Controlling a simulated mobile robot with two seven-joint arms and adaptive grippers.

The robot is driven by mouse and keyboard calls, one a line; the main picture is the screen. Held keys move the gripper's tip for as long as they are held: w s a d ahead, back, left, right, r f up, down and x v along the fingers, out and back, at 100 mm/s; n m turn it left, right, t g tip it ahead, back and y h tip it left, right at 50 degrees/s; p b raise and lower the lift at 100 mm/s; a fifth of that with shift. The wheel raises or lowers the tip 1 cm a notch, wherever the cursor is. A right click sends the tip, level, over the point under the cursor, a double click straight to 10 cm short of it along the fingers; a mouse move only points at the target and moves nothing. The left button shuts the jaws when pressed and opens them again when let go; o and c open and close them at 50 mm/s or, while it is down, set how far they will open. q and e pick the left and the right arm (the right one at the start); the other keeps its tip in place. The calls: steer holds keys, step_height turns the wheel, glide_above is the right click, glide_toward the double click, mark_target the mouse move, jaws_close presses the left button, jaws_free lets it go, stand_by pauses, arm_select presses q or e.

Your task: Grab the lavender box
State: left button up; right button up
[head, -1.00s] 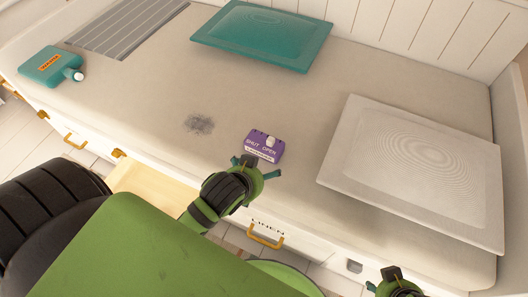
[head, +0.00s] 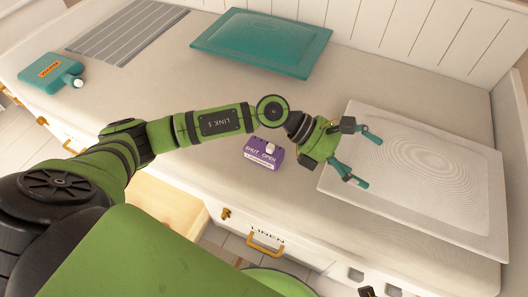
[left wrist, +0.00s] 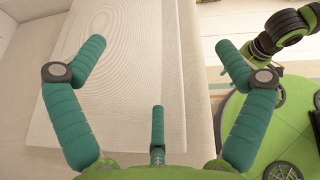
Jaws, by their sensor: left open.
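The lavender box (head: 263,154) is a small purple box with a white knob and the words SHUT and OPEN on it. It sits near the front edge of the bench top in the head view. My left gripper (head: 364,158) is open and empty, to the right of the box and over the near left part of the pale ribbed panel. The left wrist view shows its spread teal fingers (left wrist: 160,62) above that panel, with no box between them. Only a dark bit of what may be my right gripper shows at the head view's bottom edge.
The pale panel (head: 440,190) lies on the right of the bench top. A teal panel (head: 262,40) lies at the back. A teal bottle-like thing (head: 50,70) with an orange label lies at the left. A drawer (head: 165,203) stands open at the front.

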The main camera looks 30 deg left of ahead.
arm_select(q)
steer(key=w+a+f+m+g+y, duration=0.1)
steer(key=a+f+m+y, duration=0.15)
steer(key=a, duration=0.25)
steer(key=w+a+f+m+y, duration=0.1)
steer(key=a+f+y, duration=0.25)
steer(key=a, duration=0.25)
steer(key=y, duration=0.6)
glide_above(265, 145)
steer(key=shift+a+f+m, duration=0.2)
steer(key=shift+f+m, duration=0.25)
steer(key=shift+f, duration=0.65)
steer(key=shift+a+f+g, duration=0.2)
steer(key=shift+f+g, duration=0.1)
step_height(265, 145, down, 2)
steer(key=shift+d+f, duration=0.1)
steer(key=shift+d, duration=0.05)
steer(key=f, duration=0.2)
steer(key=f+b, duration=0.1)
steer(key=f, duration=0.1)
steer(key=shift+d, duration=0.3)
steer(key=c, duration=1.1)
arm_select(e)
steer(key=f, duration=0.1)
steer(key=s+f, duration=0.1)
steer(key=f, duration=0.2)
steer(key=shift+s, duration=0.35)
